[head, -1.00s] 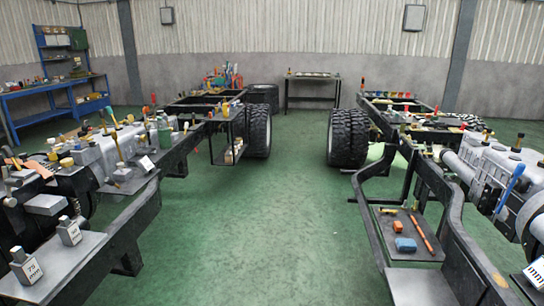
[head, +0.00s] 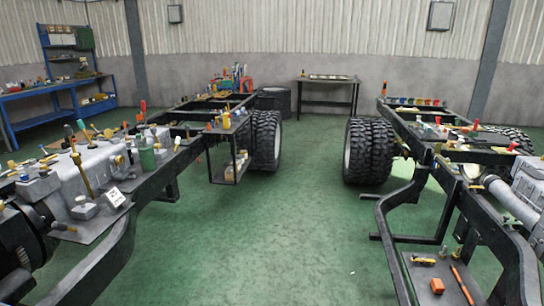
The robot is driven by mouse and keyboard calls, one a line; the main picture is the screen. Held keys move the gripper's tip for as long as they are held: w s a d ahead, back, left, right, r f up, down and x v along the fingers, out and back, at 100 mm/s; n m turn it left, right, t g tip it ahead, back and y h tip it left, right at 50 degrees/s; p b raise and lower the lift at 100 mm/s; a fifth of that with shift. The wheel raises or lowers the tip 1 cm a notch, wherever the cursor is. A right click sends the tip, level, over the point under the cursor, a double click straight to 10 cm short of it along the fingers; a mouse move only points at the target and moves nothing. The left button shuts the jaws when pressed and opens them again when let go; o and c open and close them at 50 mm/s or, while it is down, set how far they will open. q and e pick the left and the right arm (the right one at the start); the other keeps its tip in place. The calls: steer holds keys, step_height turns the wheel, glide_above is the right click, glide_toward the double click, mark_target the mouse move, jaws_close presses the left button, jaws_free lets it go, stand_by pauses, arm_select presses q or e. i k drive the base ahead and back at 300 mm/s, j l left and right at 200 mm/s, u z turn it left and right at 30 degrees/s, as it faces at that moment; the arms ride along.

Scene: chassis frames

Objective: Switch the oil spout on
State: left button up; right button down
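Neither of my grippers is in view. I cannot tell for certain which thing is the oil spout. On the left chassis frame (head: 110,250) there is a grey engine block (head: 88,172) with several small caps and upright handles. A green can (head: 147,158) stands behind it, and a brass-coloured upright lever (head: 82,176) is at its near side. The right chassis frame (head: 455,195) carries a row of small coloured items at its far end and a grey cylindrical part (head: 512,203) at the right edge.
A clear green floor aisle (head: 290,235) runs between the two frames. Large black tyres stand on its left (head: 266,140) and right (head: 370,150) sides. A low shelf (head: 425,272) on the right frame juts towards the aisle. A dark table (head: 327,80) stands at the back wall.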

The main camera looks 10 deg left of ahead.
mark_target(138, 137)
steer(key=i+l+u, duration=0.15)
steer(key=i+u, duration=0.3)
steer(key=i, duration=0.8)
steer(key=i+l+u, duration=0.1)
steer(key=i+u, duration=0.2)
steer(key=i, duration=0.25)
steer(key=i+l+u, duration=0.3)
steer(key=i, duration=0.2)
steer(key=i+l+u, duration=0.1)
steer(key=i+u, duration=0.25)
steer(key=u, duration=0.15)
steer(key=i+l+u, duration=0.25)
steer(key=u, duration=0.2)
steer(key=i+l+u, duration=0.45)
steer(key=l+u, duration=0.15)
steer(key=i+l+u, duration=0.15)
steer(key=l+u, duration=0.15)
steer(key=l, duration=0.15)
